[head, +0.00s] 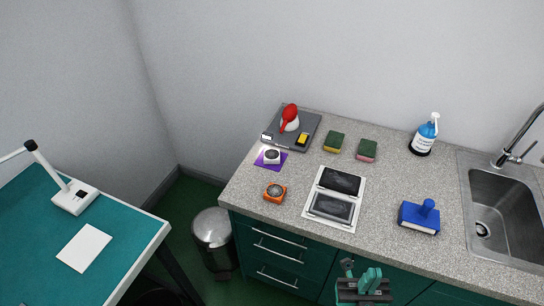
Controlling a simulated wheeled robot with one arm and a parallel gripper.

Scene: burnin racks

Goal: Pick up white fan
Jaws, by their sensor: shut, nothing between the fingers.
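The white fan (272,155) is a small white square block with a dark round face. It rests on a purple square mat (262,161) near the left end of the grey speckled counter. My gripper (364,280), dark with green parts, is at the bottom of the view, to the right of the fan and in front of the counter's front edge. It is shut and empty, well apart from the fan.
An orange fan (275,192) sits just in front of the white one. A grey scale-like device (309,124) with a red-and-white object is behind it. A framed dark panel (340,182), sponges (334,141), a blue brush-like block (419,217) and a sink (503,202) lie rightward.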

